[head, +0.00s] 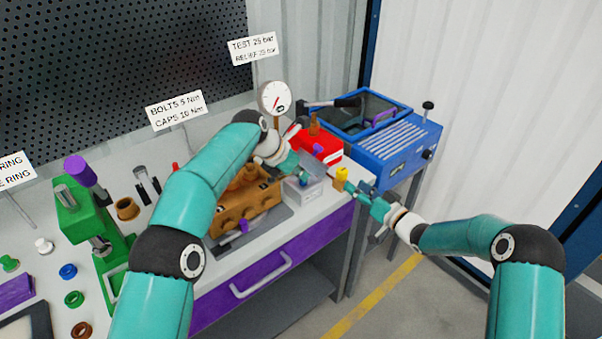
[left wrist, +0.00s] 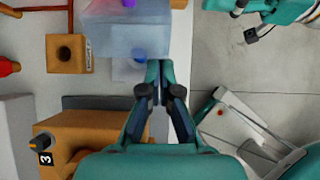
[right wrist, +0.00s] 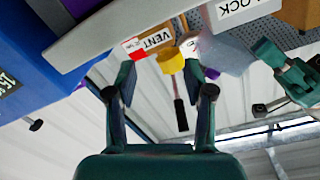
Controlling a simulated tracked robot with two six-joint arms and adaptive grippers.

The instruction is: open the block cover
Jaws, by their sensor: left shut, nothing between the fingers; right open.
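A red box (head: 316,146) and a pressure gauge (head: 274,98) stand behind the cover. A blue machine (head: 395,145) stands at the right. A green press (head: 85,225) and coloured rings are at the left. The floor right of the bench is clear.

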